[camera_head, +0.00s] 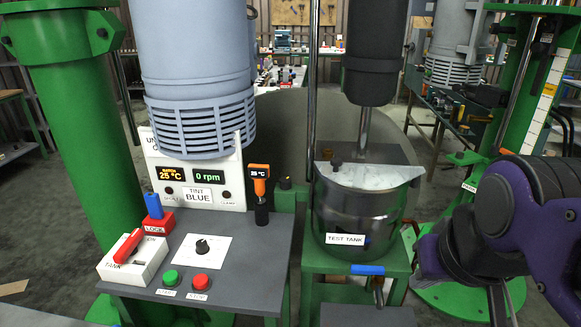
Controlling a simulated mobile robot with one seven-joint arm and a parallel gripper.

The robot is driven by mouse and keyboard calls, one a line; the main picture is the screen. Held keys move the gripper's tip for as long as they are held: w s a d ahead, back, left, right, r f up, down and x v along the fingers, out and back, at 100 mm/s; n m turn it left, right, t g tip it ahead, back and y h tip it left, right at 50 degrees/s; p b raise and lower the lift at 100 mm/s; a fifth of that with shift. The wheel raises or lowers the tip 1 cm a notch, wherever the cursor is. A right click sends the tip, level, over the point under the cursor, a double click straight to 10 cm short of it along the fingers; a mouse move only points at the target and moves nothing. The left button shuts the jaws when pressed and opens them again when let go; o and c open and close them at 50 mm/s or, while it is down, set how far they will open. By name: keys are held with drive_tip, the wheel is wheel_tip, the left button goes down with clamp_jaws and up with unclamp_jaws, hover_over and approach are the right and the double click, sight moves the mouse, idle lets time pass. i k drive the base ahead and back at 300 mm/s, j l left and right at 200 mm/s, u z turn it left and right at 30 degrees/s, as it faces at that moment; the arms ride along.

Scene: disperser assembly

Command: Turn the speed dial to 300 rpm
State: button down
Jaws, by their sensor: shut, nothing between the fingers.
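The speed dial is a small black knob (202,246) on a white square plate (217,257) on the grey console top. Its scale marks are too small to read. The display panel behind it (231,169) shows 0 rpm in green and 25 °C in orange. My arm is at the right edge, and its end with my gripper (424,262) is right of the test tank, well away from the dial. My gripper is shut with nothing in it; its fingertips are hard to make out.
Green (170,278) and red (202,281) buttons sit in front of the dial. A red-handled tank switch (128,246) and blue lock piece (154,207) stand left. An orange-topped device (260,185) stands at the right rear. The steel test tank (335,210) stands between console and arm.

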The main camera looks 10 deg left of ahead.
sight(202, 247)
drive_tip(key=k+j+u, duration=0.1)
drive_tip(key=u, duration=0.25)
drive_tip(key=k+j+u, duration=0.15)
drive_tip(key=u, duration=0.15)
drive_tip(key=k+j+u, duration=0.15)
drive_tip(key=u, duration=0.2)
